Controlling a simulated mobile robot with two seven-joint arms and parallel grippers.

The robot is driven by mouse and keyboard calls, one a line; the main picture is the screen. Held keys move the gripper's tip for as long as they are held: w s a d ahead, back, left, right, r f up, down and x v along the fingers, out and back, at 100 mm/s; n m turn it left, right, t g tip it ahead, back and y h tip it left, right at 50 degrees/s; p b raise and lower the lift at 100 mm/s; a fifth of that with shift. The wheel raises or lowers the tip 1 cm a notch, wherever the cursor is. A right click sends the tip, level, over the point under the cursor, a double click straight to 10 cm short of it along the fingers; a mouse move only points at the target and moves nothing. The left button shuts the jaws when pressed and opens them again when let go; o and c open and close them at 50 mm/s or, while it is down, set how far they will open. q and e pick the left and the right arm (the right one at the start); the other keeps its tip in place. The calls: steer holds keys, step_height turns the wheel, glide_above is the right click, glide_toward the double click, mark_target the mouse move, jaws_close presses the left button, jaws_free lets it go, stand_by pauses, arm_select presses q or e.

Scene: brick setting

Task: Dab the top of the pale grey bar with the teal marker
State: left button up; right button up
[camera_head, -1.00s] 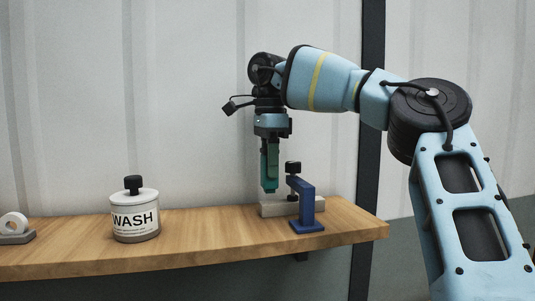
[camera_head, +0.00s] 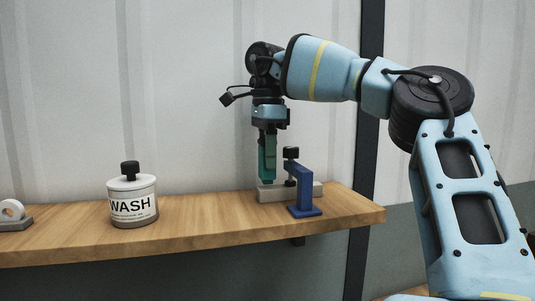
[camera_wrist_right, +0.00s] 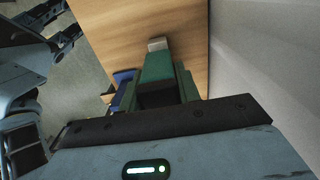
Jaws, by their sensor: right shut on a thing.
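The pale grey bar (camera_head: 308,191) lies on the wooden shelf, with a blue clamp (camera_head: 303,190) with a black knob at its front. My right gripper (camera_head: 267,168) points straight down over the bar's left part, shut on the teal marker (camera_head: 267,172). The marker's lower end is at or just above the bar's top; I cannot tell whether they touch. In the right wrist view the marker (camera_wrist_right: 157,67) hides most of the bar, and one pale end (camera_wrist_right: 157,43) shows beyond it. Dark finger-like parts at the upper left there seem to be my left gripper (camera_wrist_right: 55,22).
A white jar labelled WASH (camera_head: 132,203) with a black knob stands on the wooden shelf (camera_head: 215,220) to the left. A white ring on a grey base (camera_head: 13,214) sits at the far left. The shelf between jar and bar is clear. A pale wall stands behind.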

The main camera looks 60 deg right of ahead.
arm_select(q)
steer(key=shift+s+f, duration=0.1)
steer(key=shift+f, duration=0.1)
arm_select(e)
steer(key=shift+f, duration=0.55)
stand_by(0.8)
steer(key=shift+r, duration=0.1)
arm_select(q)
steer(key=shift+w+r+t+p, duration=0.3)
steer(key=shift+w+r+p, duration=0.3)
steer(key=shift+w+r, duration=0.5)
arm_select(e)
steer(key=shift+r, duration=3.45)
arm_select(q)
steer(key=shift+s+r, duration=0.1)
steer(key=shift+s, duration=0.1)
arm_select(e)
steer(key=shift+f, duration=0.1)
